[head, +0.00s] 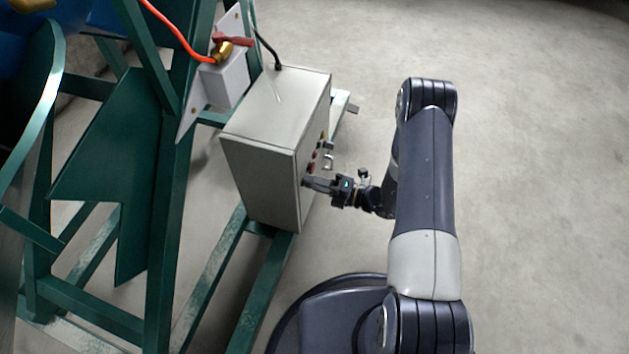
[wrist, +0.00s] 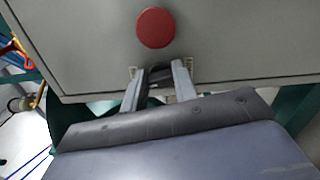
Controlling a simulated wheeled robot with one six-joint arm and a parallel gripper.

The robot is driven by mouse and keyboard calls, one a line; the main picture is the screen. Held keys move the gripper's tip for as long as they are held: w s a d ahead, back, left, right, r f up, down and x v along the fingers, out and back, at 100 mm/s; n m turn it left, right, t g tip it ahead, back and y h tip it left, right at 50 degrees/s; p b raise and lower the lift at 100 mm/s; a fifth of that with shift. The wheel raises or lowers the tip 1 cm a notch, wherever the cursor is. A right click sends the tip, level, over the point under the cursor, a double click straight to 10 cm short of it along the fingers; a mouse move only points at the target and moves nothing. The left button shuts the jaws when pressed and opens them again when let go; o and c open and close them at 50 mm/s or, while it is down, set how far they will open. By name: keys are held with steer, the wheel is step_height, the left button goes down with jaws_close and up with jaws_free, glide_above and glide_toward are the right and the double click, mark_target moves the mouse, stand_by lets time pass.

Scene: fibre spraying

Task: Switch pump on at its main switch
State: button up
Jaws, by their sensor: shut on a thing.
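The pump's grey control box (head: 260,170) stands on the green frame. My gripper (head: 308,183) reaches its right-hand panel face from the right. In the wrist view my gripper (wrist: 160,82) has its two fingers on either side of a dark switch knob (wrist: 160,71), the main switch, and is shut on it. A pale yellowish plate shows behind the knob. The knob's exact angle is hard to read, as the fingers cover part of it. A round red button (wrist: 154,27) sits on the panel just above the knob in the wrist view.
The green steel frame (head: 165,230) surrounds the box on the left. A red-handled valve (head: 232,41) with an orange hose is above it, and a black cable (head: 268,48) enters the box top. The concrete floor (head: 540,180) to the right is clear.

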steer(key=shift+f+m, duration=0.1)
steer(key=shift+m, duration=1)
steer(key=o, duration=0.7)
steer(key=shift+d, duration=0.1)
steer(key=p+v, duration=0.2)
steer(key=v, duration=0.8)
steer(key=shift+s+d, duration=0.2)
steer(key=shift+d, duration=0.15)
